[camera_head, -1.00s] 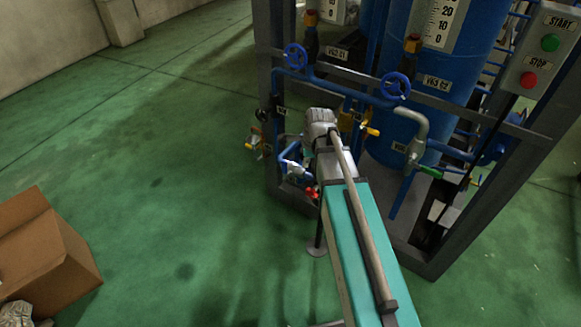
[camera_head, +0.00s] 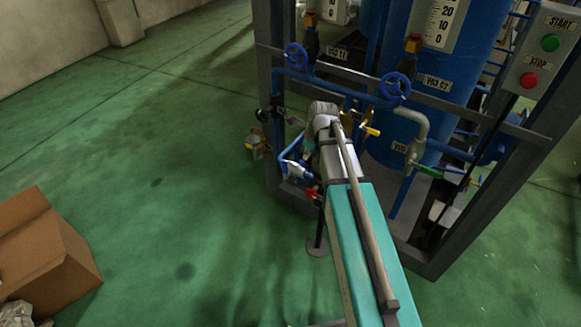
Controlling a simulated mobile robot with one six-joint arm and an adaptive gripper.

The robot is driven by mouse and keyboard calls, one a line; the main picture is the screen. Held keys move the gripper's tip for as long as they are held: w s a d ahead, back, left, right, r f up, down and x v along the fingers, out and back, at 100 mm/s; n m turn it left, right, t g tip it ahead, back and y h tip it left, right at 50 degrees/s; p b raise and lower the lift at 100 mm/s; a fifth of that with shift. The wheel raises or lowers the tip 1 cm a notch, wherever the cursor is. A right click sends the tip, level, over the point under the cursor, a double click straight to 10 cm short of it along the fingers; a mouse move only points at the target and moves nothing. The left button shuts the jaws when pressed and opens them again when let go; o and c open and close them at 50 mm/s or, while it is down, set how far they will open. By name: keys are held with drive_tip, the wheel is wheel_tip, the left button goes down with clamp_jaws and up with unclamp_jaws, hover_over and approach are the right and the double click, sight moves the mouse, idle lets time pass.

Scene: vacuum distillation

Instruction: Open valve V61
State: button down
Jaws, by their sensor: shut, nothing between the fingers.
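I cannot make out a tag that surely reads V61. Lower, a yellow handle (camera_head: 371,131), a green handle (camera_head: 430,171) and a red handle (camera_head: 312,193) show; the red one is partly hidden beside my arm. My arm reaches up the middle to the rack. My gripper is hidden, probably behind the arm.
A grey frame (camera_head: 261,72) carries blue pipes and blue tanks (camera_head: 456,66). A box with a green START and red STOP button (camera_head: 539,61) is at upper right. A cardboard box (camera_head: 44,250) stands at lower left. The green floor (camera_head: 150,180) between is clear.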

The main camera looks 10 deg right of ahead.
sight(284, 171)
drive_tip(key=shift+f, duration=0.2)
drive_tip(key=w+a+f+b, duration=0.2)
drive_tip(key=f+b, duration=0.2)
drive_tip(key=b, duration=0.1)
drive_tip(key=w+a+f+b, duration=0.2)
drive_tip(key=f+b, duration=0.2)
drive_tip(key=f, duration=0.1)
drive_tip(key=shift+w+a+f+b, duration=0.15)
drive_tip(key=shift+w+a+b, duration=0.1)
drive_tip(key=shift+b, duration=0.1)
idle(0.6)
drive_tip(key=shift+w+d, duration=0.15)
idle(0.4)
